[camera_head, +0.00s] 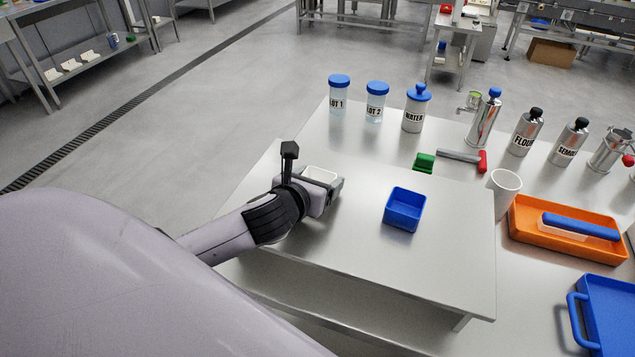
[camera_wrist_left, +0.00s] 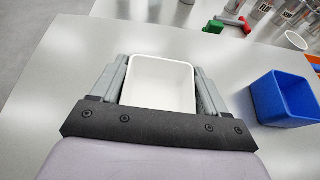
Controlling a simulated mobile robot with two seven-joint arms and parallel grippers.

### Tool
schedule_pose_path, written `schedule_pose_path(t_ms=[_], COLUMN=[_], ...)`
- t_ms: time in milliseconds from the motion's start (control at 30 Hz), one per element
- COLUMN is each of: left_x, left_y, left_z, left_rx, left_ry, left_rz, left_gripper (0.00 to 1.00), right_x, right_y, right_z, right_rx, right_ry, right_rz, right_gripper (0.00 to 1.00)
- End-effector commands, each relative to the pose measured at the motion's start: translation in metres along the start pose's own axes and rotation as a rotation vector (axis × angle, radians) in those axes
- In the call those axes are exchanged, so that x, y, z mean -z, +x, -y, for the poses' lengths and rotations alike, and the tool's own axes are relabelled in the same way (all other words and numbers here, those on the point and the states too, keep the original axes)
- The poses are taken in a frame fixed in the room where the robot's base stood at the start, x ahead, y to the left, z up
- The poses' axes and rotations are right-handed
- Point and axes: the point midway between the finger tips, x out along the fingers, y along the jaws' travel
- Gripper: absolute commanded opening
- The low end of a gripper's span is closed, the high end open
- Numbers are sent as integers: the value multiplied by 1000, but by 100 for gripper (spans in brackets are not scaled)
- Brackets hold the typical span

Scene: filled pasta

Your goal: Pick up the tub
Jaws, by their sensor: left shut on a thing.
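A small white tub (camera_head: 321,174) is at the left part of the raised white board on the table. My left gripper (camera_head: 325,183) is shut on it, with one finger on each side. In the left wrist view the open, empty tub (camera_wrist_left: 160,85) sits between the two fingers of the left gripper (camera_wrist_left: 161,88). I cannot tell whether the tub touches the board, since the gripper hides its lower part. My right gripper is not in view.
A blue square tub (camera_head: 404,210) stands to the right on the board (camera_head: 440,245). Behind are labelled bottles (camera_head: 375,103), a green block (camera_head: 424,162) and a red-ended tool (camera_head: 462,158). A white cup (camera_head: 503,190), orange tray (camera_head: 522,233) and blue tray (camera_head: 612,310) are at right.

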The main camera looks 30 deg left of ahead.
Motion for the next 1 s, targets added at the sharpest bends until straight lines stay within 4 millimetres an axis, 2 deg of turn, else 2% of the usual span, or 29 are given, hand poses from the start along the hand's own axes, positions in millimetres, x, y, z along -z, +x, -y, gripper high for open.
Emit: schedule_pose_path(t_ms=[167, 267, 500, 700, 800, 1000], left_x=[-15, -31, -97, -140, -156, -176], left_y=[-5, -12, -39, -58, -64, -72], left_z=[0, 0, 0, 0, 0, 0], left_rx=[1, 2, 1, 1, 1, 1], left_ry=[1, 4, 2, 1, 1, 0], left_rz=[6, 8, 13, 9, 8, 3], left_gripper=[45, 45, 45, 45, 45, 45], right_x=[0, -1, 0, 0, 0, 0], right_y=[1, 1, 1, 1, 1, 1], right_z=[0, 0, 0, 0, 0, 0], right_rx=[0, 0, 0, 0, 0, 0], right_ry=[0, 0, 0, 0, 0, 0], right_rz=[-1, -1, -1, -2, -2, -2], right_gripper=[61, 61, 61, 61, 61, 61])
